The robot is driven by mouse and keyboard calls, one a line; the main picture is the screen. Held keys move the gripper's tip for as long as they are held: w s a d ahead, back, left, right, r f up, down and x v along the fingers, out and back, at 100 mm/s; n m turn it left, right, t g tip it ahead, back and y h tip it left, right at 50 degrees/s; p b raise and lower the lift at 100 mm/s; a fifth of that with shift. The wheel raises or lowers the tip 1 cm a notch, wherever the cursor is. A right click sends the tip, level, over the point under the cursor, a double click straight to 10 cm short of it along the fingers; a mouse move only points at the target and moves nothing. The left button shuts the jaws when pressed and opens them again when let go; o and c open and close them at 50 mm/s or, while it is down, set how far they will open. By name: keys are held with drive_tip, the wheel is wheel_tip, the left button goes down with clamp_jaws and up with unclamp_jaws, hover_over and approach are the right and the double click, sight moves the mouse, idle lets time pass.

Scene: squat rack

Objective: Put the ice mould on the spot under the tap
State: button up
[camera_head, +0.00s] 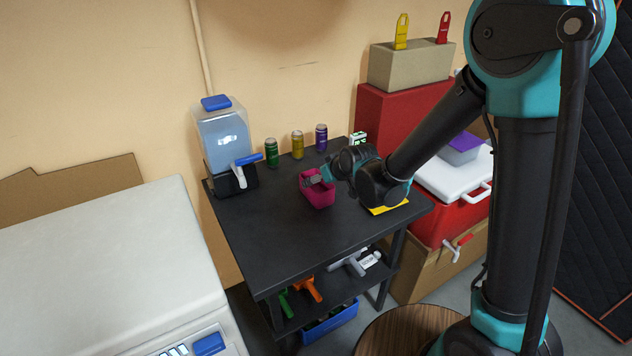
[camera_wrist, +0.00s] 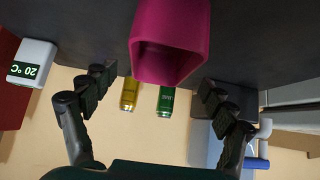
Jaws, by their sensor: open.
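The magenta, open-topped ice mould (camera_head: 318,195) stands on the black table, and its opening shows in the wrist view (camera_wrist: 170,30). My gripper (camera_head: 322,178) is at the mould from its right side in the head view. In the wrist view my gripper (camera_wrist: 158,86) is open, one finger to each side of the mould, with gaps showing between fingers and walls. The water dispenser (camera_head: 224,135) stands at the table's back left corner. Its grey tap (camera_head: 239,174) with a blue handle points over the table. The spot under the tap is partly hidden by it.
Green (camera_head: 271,152), yellow (camera_head: 297,145) and purple (camera_head: 321,138) cans line the back of the black table (camera_head: 270,225). A white thermometer display (camera_wrist: 32,62) stands near them. The tabletop between mould and dispenser is clear. A red cooler (camera_head: 445,215) is at the right.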

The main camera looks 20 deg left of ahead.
drive_tip(key=shift+v, duration=2.55)
